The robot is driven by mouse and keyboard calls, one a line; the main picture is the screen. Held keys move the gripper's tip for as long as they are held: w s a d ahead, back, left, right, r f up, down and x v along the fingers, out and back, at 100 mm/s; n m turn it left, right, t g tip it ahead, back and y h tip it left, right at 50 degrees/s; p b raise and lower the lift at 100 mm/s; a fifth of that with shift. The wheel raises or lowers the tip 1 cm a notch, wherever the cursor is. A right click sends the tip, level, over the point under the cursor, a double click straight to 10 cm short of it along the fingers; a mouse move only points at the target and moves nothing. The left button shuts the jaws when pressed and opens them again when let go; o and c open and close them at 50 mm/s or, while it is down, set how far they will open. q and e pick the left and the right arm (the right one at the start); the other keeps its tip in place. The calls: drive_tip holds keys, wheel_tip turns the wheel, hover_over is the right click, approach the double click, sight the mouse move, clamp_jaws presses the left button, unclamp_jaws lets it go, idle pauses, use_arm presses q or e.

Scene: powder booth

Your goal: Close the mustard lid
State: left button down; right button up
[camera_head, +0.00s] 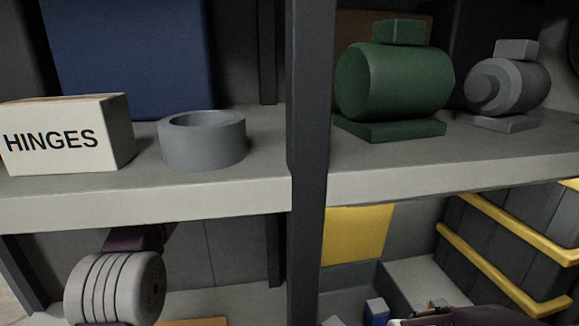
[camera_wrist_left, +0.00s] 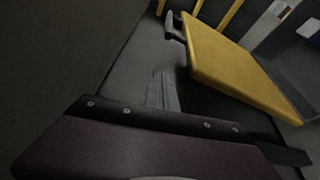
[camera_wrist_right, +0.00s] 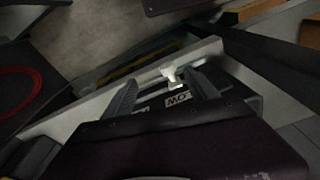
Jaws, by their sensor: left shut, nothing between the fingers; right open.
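The mustard lid (camera_head: 356,235) is a flat yellow panel, standing raised behind a grey box (camera_head: 350,275) on the lower shelf. In the left wrist view the lid (camera_wrist_left: 235,65) is a tilted slab with a dark handle (camera_wrist_left: 174,27) at one edge. My left gripper (camera_wrist_left: 163,92) is shut and empty, apart from the lid in that picture; its distance from the lid is unclear. My right gripper (camera_wrist_right: 163,88) is open, with its fingers over a pale edge and dark labelled items. Neither gripper's fingertips show clearly in the head view.
A dark post (camera_head: 308,150) stands left of the lid, and the upper shelf edge (camera_head: 450,178) runs above it. Yellow rails (camera_head: 500,268) lie to the right. A hinges box (camera_head: 60,140), a grey ring (camera_head: 203,145) and a green motor (camera_head: 395,82) stand on the upper shelf.

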wheel_tip(320, 180, up, 5)
drive_tip(key=p, duration=0.4)
use_arm(q)
drive_tip(key=shift+d+b, duration=1.8)
drive_tip(key=shift+d, duration=1.9)
use_arm(e)
drive_tip(key=shift+f, duration=2)
drive_tip(key=shift+f, duration=0.1)
